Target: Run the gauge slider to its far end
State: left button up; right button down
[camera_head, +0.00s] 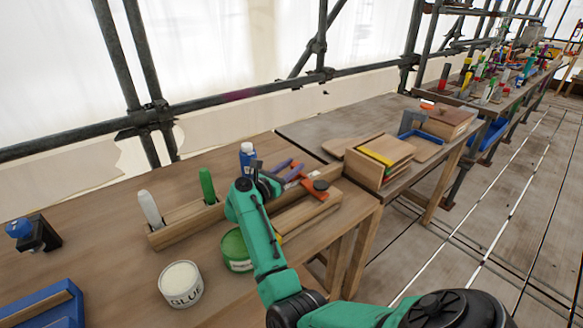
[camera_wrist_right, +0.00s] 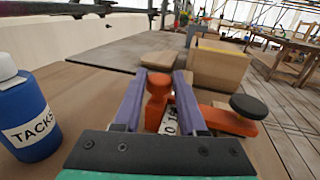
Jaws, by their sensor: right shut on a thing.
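The gauge shows as an orange part with a round black knob (camera_wrist_right: 249,106) and a white marked scale (camera_wrist_right: 170,122). In the head view its orange part (camera_head: 312,189) lies by a wooden rack at the right of the bench. My right gripper (camera_wrist_right: 158,82) is shut on an upright orange handle (camera_wrist_right: 156,100), which stands between its two purple-grey fingers; I take this as the gauge slider. The same gripper (camera_head: 293,172) reaches over the rack in the head view. The fingers hide part of the scale and the slider's foot. My left gripper is not in view.
A blue TACKS bottle (camera_wrist_right: 27,118) stands close left of the gripper. The wooden rack (camera_head: 185,222) holds a white and a green handle. A GLUE tub (camera_head: 181,284) and a green tin (camera_head: 236,250) stand in front. A wooden box (camera_head: 368,168) is beyond, to the right.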

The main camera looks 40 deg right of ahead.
jog(key=shift+f, duration=0.35)
jog(key=shift+s+d, duration=0.1)
jog(key=shift+d, duration=0.2)
jog(key=d+b, duration=0.4)
jog(key=d, duration=0.7)
jog(key=shift+s+d+f, duration=0.1)
jog(key=shift+d, duration=0.55)
jog(key=shift+r, duration=0.35)
